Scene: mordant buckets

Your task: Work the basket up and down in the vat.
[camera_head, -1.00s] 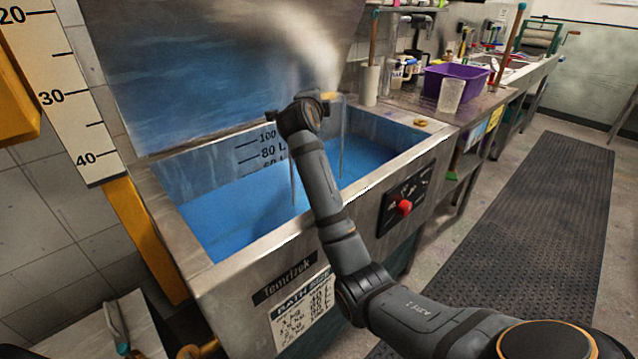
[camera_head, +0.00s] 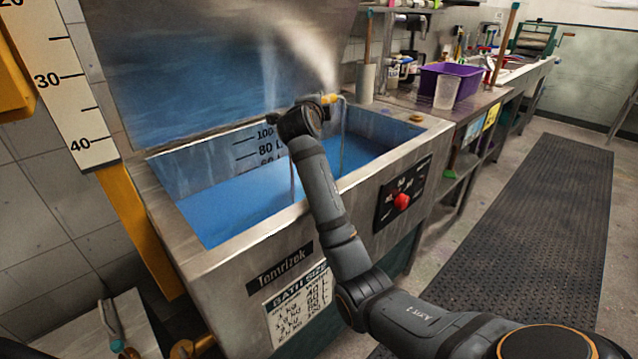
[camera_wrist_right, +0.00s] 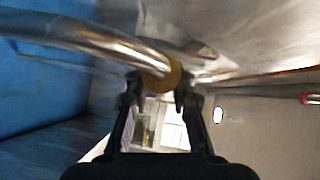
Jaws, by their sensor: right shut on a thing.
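The steel vat (camera_head: 262,232) holds blue liquid (camera_head: 225,205), with volume marks on its inner back wall. My right arm reaches over its front rim. My right gripper (camera_head: 318,108) is above the vat and shut on the basket's wire handle (camera_head: 342,140). In the right wrist view the fingers (camera_wrist_right: 160,88) close around the yellow-brown grip on the bent metal handle (camera_wrist_right: 110,42). The handle's sides run down toward the liquid. The basket body is hidden by the arm and the liquid. My left gripper is out of view.
A raised lid or splash panel (camera_head: 220,70) stands behind the vat. A control panel with a red knob (camera_head: 401,201) is on its front. A dark floor mat (camera_head: 520,220) lies right.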

